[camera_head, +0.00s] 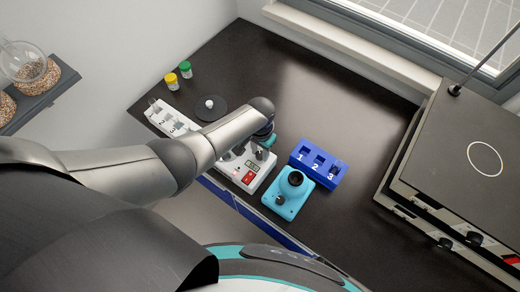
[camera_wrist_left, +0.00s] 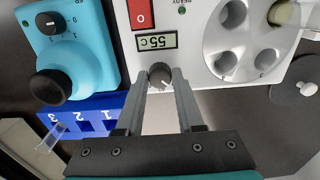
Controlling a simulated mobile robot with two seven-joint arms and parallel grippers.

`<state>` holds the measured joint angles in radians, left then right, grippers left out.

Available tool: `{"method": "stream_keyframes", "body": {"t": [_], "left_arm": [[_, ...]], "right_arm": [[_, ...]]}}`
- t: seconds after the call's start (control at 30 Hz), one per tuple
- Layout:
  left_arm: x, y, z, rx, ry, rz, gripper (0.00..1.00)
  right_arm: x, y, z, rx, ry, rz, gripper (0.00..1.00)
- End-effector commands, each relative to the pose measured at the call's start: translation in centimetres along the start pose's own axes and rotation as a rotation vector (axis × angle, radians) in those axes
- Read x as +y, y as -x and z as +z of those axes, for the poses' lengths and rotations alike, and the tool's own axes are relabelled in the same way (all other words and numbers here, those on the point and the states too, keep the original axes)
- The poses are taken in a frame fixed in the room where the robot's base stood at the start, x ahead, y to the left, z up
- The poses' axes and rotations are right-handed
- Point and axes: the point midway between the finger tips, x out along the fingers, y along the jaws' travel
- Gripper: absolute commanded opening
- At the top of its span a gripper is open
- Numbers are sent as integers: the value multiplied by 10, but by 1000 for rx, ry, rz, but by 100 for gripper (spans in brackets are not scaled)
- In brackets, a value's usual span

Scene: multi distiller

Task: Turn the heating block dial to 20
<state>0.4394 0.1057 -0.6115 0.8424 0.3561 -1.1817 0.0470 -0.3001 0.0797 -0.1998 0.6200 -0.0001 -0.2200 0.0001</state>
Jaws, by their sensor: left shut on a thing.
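The white heating block (camera_head: 262,179) stands on the dark table below my left arm. In the left wrist view, the heating block (camera_wrist_left: 205,60) shows a small display (camera_wrist_left: 157,41), upside down, that appears to read 55 C. Its dark round dial (camera_wrist_left: 160,73) has a light pointer mark. My left gripper (camera_wrist_left: 161,82) has its two grey fingers shut on the dial, one on each side. In the head view my left gripper (camera_head: 263,148) is over the block, and the arm partly hides the block. My right gripper is not in view.
A turquoise device (camera_head: 287,203) with a black cup stands close beside the block, by a blue numbered rack (camera_head: 309,171). A white numbered rack (camera_head: 160,112), two capped vials (camera_head: 185,69), and a black disc (camera_head: 219,109) are at the left. The table's back middle is clear.

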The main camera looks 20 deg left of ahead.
Motion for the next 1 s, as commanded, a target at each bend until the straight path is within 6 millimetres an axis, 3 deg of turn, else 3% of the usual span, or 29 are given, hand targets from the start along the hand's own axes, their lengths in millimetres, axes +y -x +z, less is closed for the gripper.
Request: {"method": "stream_keyframes", "body": {"t": [0.47,0.5,0.77,1.0], "left_arm": [[0,0,0,1,17,1,0],[0,0,0,1,17,1,38],[0,0,0,1,15,0,67],[0,0,0,1,15,0,67]], "right_arm": [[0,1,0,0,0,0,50],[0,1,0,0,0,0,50],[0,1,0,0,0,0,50],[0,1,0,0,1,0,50]]}}
